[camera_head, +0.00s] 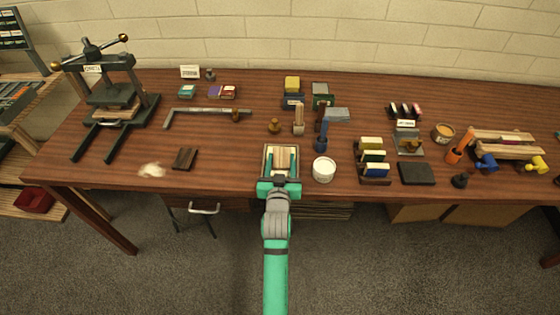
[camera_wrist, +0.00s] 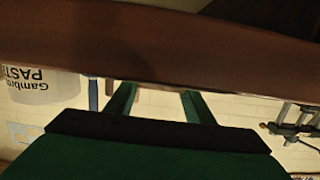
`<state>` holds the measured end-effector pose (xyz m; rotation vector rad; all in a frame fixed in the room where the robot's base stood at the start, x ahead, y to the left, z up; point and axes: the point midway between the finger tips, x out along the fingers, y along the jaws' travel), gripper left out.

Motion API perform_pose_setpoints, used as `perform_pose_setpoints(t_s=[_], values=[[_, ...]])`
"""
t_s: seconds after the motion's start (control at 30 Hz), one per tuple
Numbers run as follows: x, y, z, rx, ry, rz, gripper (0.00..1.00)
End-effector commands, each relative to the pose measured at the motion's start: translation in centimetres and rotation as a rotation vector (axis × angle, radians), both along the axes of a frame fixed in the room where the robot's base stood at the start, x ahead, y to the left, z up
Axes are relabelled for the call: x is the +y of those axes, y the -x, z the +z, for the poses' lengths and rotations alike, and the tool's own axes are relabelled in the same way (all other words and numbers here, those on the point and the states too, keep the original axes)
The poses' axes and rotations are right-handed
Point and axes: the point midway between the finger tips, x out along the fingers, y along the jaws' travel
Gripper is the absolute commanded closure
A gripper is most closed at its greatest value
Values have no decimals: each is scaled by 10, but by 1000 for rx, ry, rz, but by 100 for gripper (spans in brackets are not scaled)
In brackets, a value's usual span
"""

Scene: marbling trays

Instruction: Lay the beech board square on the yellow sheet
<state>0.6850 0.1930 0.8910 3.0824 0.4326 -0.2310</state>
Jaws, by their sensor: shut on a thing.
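The beech board (camera_head: 281,156) is pale wood and lies between the fingers of my gripper (camera_head: 280,172) at the front middle of the table in the head view. My gripper is shut on it. A pale yellowish sheet or tray edge (camera_head: 267,150) shows around the board, which seems to be over it. I cannot tell whether the board touches it or how square it is.
A white paste tub (camera_head: 324,170) stands close right of my gripper. A blue-handled tool (camera_head: 321,137) and wooden blocks stand behind it. A dark block (camera_head: 184,158) and a pale crumpled scrap (camera_head: 151,170) lie left. The press (camera_head: 115,105) is far left.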

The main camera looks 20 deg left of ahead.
Motion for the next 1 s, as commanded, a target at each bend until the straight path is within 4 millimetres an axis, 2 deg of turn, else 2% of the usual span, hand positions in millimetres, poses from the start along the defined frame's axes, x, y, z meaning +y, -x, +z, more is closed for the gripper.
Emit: perform_pose_setpoints(t_s=[0.23, 0.27, 0.3, 0.33, 0.7, 0.87, 1.0], values=[[3, 1, -3, 1, 1, 5, 74], [4, 1, -3, 1, 1, 5, 45], [4, 1, -3, 1, 1, 5, 35], [4, 1, -3, 1, 1, 5, 33], [3, 2, 1, 0, 0, 5, 33], [-3, 22, 2, 2, 1, 5, 33], [-11, 49, 7, 2, 0, 5, 33]])
